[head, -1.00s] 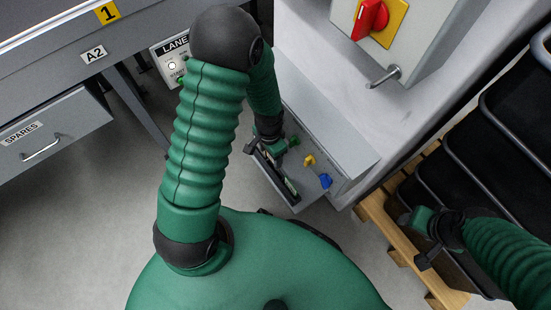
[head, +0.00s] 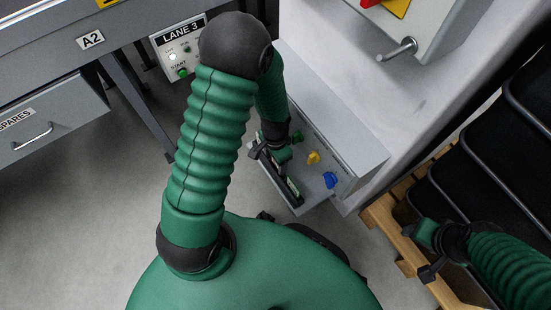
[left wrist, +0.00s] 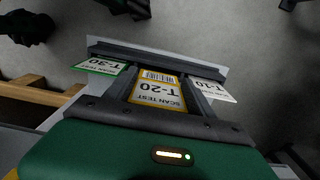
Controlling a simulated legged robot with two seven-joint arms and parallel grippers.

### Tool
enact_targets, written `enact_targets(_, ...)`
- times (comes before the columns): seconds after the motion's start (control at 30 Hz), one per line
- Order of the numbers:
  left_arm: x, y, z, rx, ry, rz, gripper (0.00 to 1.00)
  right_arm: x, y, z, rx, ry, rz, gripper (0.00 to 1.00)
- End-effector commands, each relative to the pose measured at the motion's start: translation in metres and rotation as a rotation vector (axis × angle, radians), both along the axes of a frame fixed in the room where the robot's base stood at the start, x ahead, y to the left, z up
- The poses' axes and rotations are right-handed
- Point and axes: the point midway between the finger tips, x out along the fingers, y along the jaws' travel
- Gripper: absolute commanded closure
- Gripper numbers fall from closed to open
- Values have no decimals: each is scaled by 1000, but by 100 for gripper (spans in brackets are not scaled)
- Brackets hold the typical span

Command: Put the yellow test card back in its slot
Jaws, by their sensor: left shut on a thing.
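The yellow-bordered test card marked T-20 (left wrist: 160,92) is between the fingers of my left gripper (left wrist: 157,82), which is shut on it. A green-bordered T-30 card (left wrist: 98,66) is to its left and a white T-10 card (left wrist: 210,90) to its right. A dark rack rail (left wrist: 130,52) runs beyond the cards; I cannot tell whether T-20 sits in a slot. In the head view my left gripper (head: 270,151) is at the dark card rack (head: 290,190) on the grey ledge. My right gripper (head: 419,250) is open and empty, away from the rack.
Black crates (head: 490,150) on a wooden pallet (head: 385,215) stand at right. A LANE 3 panel (head: 180,47) and grey bench are at left.

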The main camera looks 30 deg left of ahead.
Motion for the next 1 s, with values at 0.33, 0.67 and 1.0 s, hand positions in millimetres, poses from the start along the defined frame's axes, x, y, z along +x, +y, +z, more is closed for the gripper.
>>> enact_targets(0.33, 0, 0, 1, 0, 1, 0, 75, 0, 0, 3, 0, 0, 0, 43)
enact_targets(0.67, -1, 0, 0, 0, 0, 0, 75, 0, 0, 7, 0, 0, 0, 43)
enact_targets(1.0, -1, 0, 0, 0, 0, 0, 75, 0, 0, 7, 0, 0, 0, 43)
